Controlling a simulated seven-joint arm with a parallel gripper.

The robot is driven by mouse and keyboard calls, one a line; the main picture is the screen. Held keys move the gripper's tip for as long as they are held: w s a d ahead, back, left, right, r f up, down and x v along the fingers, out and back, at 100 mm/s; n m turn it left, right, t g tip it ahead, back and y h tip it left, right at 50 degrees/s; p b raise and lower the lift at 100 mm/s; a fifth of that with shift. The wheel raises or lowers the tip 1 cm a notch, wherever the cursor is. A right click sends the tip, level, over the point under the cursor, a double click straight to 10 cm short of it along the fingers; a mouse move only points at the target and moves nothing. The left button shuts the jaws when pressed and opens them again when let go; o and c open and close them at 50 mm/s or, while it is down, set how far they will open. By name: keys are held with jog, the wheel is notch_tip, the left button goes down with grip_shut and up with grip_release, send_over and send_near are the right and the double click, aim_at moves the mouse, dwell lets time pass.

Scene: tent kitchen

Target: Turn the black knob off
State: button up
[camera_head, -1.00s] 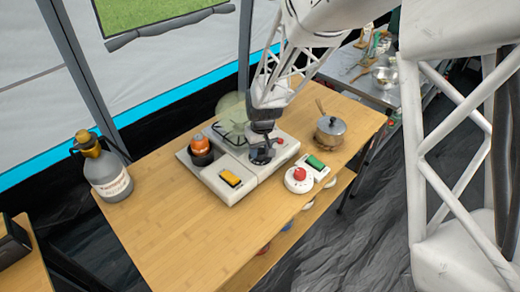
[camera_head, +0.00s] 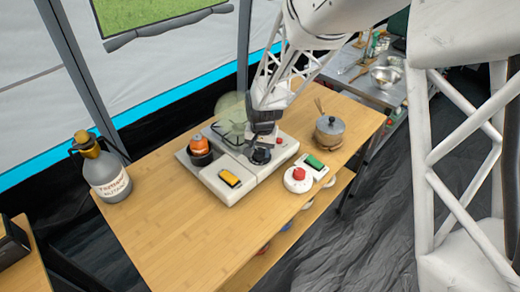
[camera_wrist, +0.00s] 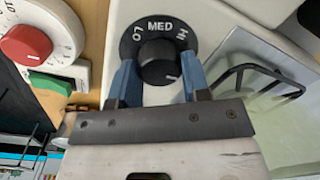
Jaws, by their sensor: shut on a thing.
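The black knob (camera_wrist: 158,60) sits on a dark round dial marked LO, MED and HI in the wrist view. In the head view the knob (camera_head: 261,156) shows on the white stove unit (camera_head: 232,192), just below my gripper (camera_head: 264,142). In the wrist view my gripper (camera_wrist: 158,80) has its two blue fingers on either side of the knob, shut on it. A light mark on the knob's face shows at its lower right, partly near the right finger.
A red knob (camera_wrist: 25,45) on a white dial and a green switch (camera_wrist: 55,78) lie beside the stove. The front left of the wooden table (camera_head: 165,235) is clear.

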aim_at(262, 151)
dwell(0.3)
jog(key=o, duration=0.9)
jog(key=shift+d+r, duration=0.2)
jog(key=shift+r, duration=3.7)
jog(key=shift+s, duration=0.1)
